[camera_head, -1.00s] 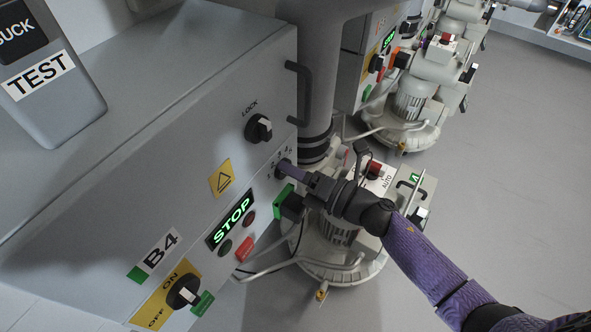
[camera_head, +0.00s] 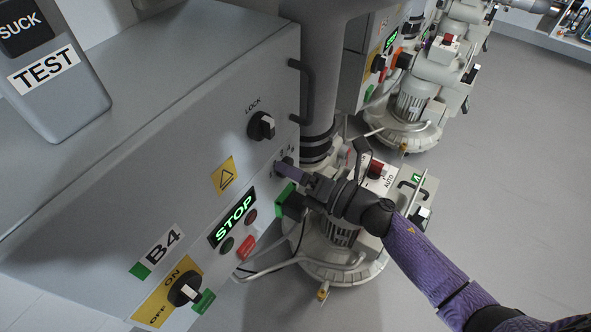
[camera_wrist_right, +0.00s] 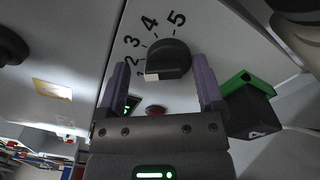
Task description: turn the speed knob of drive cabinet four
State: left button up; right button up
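Drive cabinet B4 (camera_head: 130,200) fills the left of the head view. Its dark round speed knob (camera_head: 286,162) is at the panel's right edge, partly hidden by my right gripper (camera_head: 281,169). In the right wrist view the knob (camera_wrist_right: 172,54) shows clearly, with numbers up to 5 around it. Its white mark points lower left, near the 1. My right gripper (camera_wrist_right: 160,64) is open, its two purple fingers on either side of the knob. Gaps show between knob and fingers; I cannot tell how deep the fingertips reach. My left gripper is out of view.
The panel also carries a LOCK switch (camera_head: 261,126), a lit STOP display (camera_head: 234,217), a red button (camera_head: 246,247) and an ON/OFF switch (camera_head: 185,290). A handle (camera_head: 306,90) juts out above. A blower motor (camera_head: 343,230) stands behind my right gripper. Open floor lies right.

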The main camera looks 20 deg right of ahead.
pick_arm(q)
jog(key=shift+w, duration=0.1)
pick_arm(e)
jog(key=shift+d+f, duration=0.1)
jog(key=shift+d, duration=0.05)
pick_arm(q)
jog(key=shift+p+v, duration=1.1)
jog(key=shift+p, duration=0.15)
pick_arm(e)
jog(key=v, duration=0.9)
jog(key=shift+s+d, duration=0.2)
jog(key=shift+s, duration=0.15)
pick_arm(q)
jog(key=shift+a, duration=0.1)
